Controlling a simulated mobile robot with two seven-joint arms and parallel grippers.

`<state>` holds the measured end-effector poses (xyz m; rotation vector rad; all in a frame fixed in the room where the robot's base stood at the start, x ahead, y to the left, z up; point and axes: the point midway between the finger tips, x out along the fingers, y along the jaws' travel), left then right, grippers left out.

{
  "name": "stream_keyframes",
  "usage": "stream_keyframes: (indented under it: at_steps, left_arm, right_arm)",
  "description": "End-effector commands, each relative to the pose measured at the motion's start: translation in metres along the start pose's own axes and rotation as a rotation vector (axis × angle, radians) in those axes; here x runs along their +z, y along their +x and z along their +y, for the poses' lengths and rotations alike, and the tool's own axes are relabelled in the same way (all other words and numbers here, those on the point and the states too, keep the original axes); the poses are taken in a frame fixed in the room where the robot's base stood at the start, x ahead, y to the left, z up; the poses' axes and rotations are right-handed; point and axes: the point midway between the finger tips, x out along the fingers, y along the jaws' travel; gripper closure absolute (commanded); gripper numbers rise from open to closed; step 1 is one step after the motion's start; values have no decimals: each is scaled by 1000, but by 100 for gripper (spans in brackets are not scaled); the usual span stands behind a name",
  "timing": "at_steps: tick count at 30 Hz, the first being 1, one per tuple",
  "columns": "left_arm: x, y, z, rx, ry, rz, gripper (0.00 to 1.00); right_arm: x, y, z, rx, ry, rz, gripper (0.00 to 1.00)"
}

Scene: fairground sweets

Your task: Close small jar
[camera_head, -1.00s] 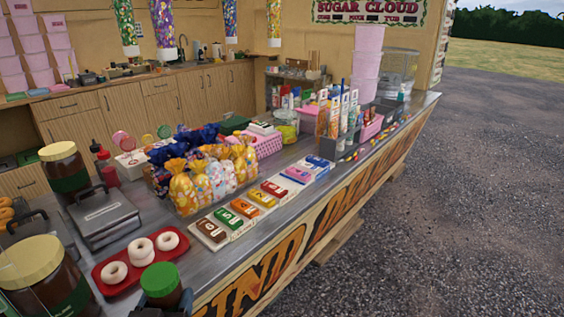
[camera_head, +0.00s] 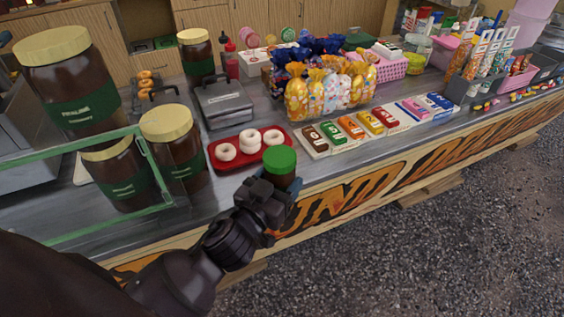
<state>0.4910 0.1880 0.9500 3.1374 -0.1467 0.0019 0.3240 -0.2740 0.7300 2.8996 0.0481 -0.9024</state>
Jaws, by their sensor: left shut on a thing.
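A small dark-brown jar (camera_head: 281,179) with a green lid (camera_head: 280,158) on its top is at the front edge of the counter, just in front of a red tray (camera_head: 222,168) of white ring doughnuts. The jar looks upright. My left gripper (camera_head: 279,192) comes up from the lower left and is shut on the jar's lower part, hiding its base. I cannot tell whether the jar rests on the counter, or whether the lid is fully seated. My right gripper is not in view.
Large brown jars with cream lids (camera_head: 166,123) stand at the left, partly behind a green-edged glass panel (camera_head: 101,188). A grey press (camera_head: 223,102) sits behind the tray. Bagged sweets (camera_head: 297,101) and a row of coloured labelled boxes (camera_head: 352,127) stand to the right.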

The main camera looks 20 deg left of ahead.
Motion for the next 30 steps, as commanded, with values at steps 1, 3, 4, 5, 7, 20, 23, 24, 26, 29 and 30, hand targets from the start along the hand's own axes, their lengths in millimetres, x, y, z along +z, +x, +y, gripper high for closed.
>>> stream_keyframes:
  at_steps: [1, 3, 4, 5, 7, 20, 23, 24, 26, 29, 30]
  left_arm:
    - [-2, 2, 10, 46, 3, 5, 79]
    - [-4, 4, 25, 117, 4, 5, 79]
    - [-4, 4, 32, 149, 4, 6, 79]
    - [-5, 6, 39, 182, 5, 6, 79]
    - [-6, 8, 55, 256, 6, 5, 79]
    - [-11, 16, 123, 565, 2, 4, 79]
    - [-11, 16, 129, 593, 1, 4, 79]
    - [-11, 16, 131, 599, 1, 3, 79]
    - [-11, 16, 132, 605, 1, 3, 79]
    - [-11, 16, 133, 609, 0, 2, 79]
    - [-11, 16, 133, 609, 0, 2, 79]
  right_arm:
    - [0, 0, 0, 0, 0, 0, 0]
    - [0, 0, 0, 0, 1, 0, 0]
    - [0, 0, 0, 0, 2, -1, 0]
    - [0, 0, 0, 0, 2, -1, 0]
    - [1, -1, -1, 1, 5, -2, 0]
    - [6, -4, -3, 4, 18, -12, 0]
    - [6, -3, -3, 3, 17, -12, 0]
    - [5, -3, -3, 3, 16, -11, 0]
    - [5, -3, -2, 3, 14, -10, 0]
    - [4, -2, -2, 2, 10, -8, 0]
    - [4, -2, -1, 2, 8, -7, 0]
